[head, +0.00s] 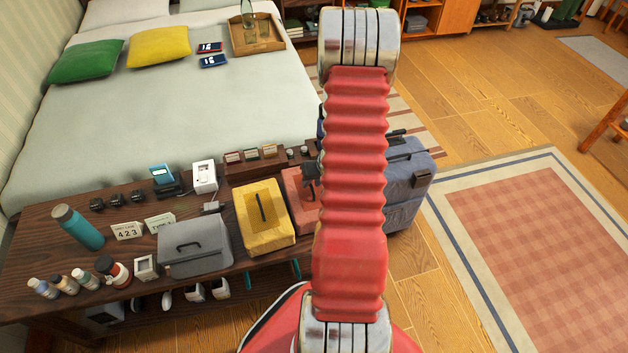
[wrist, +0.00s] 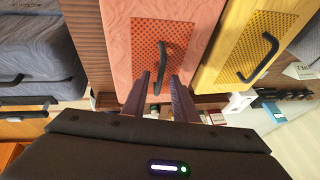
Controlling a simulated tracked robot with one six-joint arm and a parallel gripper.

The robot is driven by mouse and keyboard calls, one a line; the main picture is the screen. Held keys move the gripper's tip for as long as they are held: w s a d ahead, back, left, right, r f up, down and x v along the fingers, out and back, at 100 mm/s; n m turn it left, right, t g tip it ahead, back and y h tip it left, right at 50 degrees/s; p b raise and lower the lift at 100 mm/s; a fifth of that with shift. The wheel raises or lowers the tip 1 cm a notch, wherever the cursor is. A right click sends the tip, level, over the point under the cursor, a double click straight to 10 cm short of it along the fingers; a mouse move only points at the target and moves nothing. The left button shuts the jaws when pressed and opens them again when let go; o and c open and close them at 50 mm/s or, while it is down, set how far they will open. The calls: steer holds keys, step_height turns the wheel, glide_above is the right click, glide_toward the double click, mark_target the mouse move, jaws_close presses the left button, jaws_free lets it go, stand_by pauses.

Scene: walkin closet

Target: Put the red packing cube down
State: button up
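The red packing cube (wrist: 118,45) is a salmon-red soft box with a mesh panel and a dark strap handle (wrist: 162,58). In the head view, the red packing cube (head: 296,188) sits on the dark wooden bench, right of the yellow packing cube (head: 262,216), partly hidden behind my arm. My gripper (wrist: 159,77) is over the cube, its two fingers apart on either side of the handle's near end. Gaps show between fingers and handle, so it looks open. Whether the cube's underside touches the bench is hidden.
The bench (head: 30,262) also holds a grey case (head: 195,243), a teal bottle (head: 77,227), small bottles and number cards. A blue-grey suitcase (head: 408,180) stands at its right end. A bed (head: 200,110) lies behind. The floor by the rug (head: 540,240) is clear.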

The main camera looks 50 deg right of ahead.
steer(key=shift+r, duration=0.1)
steer(key=v, duration=1.2)
steer(key=shift+a, duration=0.1)
stand_by(0.7)
